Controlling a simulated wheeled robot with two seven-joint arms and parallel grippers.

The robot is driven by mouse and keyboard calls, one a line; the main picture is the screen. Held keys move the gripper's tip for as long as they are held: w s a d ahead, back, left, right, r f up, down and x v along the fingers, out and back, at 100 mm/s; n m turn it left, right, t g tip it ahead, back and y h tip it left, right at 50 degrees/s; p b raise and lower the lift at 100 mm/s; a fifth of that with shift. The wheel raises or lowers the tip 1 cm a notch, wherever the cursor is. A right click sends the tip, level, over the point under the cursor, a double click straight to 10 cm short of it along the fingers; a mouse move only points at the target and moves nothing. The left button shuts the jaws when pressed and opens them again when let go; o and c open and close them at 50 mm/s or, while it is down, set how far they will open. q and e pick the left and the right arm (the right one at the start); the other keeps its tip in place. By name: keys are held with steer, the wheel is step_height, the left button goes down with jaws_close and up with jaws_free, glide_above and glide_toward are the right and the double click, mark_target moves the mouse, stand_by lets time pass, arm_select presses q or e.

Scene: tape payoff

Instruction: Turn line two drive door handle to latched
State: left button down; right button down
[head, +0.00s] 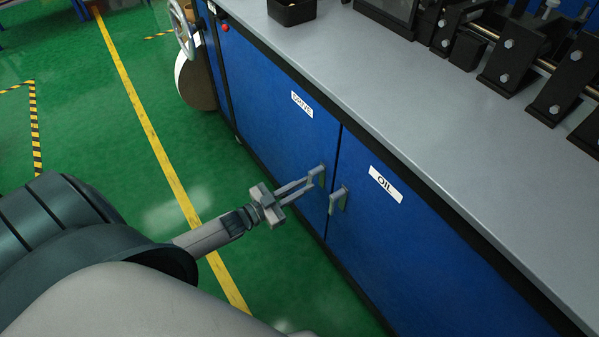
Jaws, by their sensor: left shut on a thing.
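The blue drive door (270,105) carries a white label (302,104) that reads like DRIVE. Its grey handle (319,173) sits near the door's right edge. My left gripper (312,181) reaches in from the left and its fingertips are shut on this handle. The fingers partly cover the handle, so its exact angle is hard to tell. The door looks flush with the cabinet front. My right gripper is not in view.
To the right is the oil door (420,250) with its own upright handle (338,199), close to my fingers. A grey worktop (400,90) overhangs the doors and bears black machine blocks (515,65). A handwheel (181,28) stands at the cabinet's far end. Green floor (110,130) lies open at left.

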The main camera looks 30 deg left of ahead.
arm_select(q)
steer(key=shift+s+d+n+p, duration=0.15)
steer(key=shift+d+n+p, duration=0.25)
steer(key=shift+n, duration=0.6)
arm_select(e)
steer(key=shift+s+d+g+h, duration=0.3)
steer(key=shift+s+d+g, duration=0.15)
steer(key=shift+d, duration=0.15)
arm_select(q)
steer(key=shift+d, duration=0.1)
steer(key=c, duration=1.8)
jaws_free()
steer(key=shift+o, duration=0.2)
steer(key=shift+s, duration=0.1)
steer(key=v, duration=1.7)
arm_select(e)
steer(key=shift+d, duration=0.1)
arm_select(q)
steer(key=shift+s+f, duration=0.1)
steer(key=shift+f, duration=0.1)
